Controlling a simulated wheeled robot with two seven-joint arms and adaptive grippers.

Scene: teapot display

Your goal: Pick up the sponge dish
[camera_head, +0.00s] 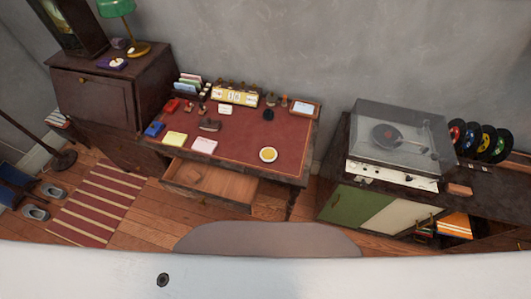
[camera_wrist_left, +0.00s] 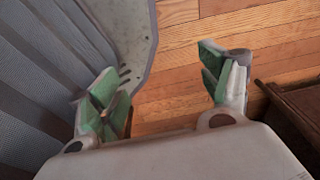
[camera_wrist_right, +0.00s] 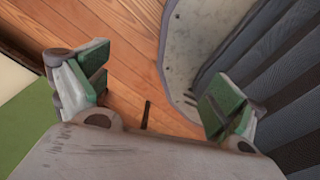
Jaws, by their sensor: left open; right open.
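The sponge dish (camera_head: 268,154) looks like a small round white dish with a yellow inside. It sits on the red desk top near the front right edge in the head view. My left gripper (camera_wrist_left: 168,90) is open and empty above the wooden floor in the left wrist view. My right gripper (camera_wrist_right: 150,95) is open and empty above the floor in the right wrist view. Neither gripper shows in the head view, and neither wrist view shows the dish.
The desk (camera_head: 285,133) has an open, empty-looking drawer (camera_head: 212,180) at its front. Paper pads (camera_head: 204,146), stamps and a calendar (camera_head: 235,97) stand left and behind the dish. A record player (camera_head: 395,140) stands on a cabinet at right. The desk top around the dish is clear.

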